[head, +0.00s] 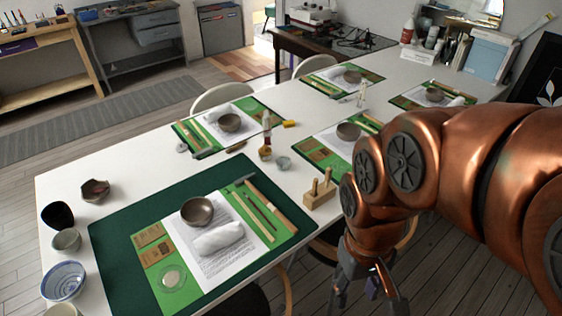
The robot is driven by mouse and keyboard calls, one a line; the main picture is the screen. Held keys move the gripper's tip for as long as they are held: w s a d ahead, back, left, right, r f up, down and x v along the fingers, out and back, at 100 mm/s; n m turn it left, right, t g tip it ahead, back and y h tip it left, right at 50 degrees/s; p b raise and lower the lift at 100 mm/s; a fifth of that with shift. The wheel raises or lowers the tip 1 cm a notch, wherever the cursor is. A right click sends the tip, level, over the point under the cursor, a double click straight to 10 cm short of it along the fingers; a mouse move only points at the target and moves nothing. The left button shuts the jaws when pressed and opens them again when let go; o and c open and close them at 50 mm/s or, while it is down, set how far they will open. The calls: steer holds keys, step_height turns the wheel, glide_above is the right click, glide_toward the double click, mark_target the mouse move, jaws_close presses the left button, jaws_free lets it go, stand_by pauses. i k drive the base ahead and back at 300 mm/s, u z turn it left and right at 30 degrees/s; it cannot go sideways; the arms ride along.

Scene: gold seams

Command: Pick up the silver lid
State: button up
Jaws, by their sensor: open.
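My gripper (368,296) hangs at the bottom right, with its fingers apart and nothing seen between them. It is in front of the floor, beyond the near edge of the white table. I cannot clearly make out a silver lid. A small pale round disc (172,278) lies on the near green mat, but its material is not clear. A small light grey cup-like item (284,163) stands mid-table by a small bottle (265,150). My arm hides part of the table's right side.
The dark green mat (112,236) holds a dark bowl (197,211), a white cloth bundle (217,238) and thin tools. A wooden block with pegs (319,190) stands near the edge. Several bowls line the left edge. Bare white table (130,165) lies behind the mat.

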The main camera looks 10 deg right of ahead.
mark_target(181, 146)
steer(key=z, duration=2.05)
steer(key=k, duration=2.6)
steer(key=u, duration=2.95)
steer(key=i, duration=2.8)
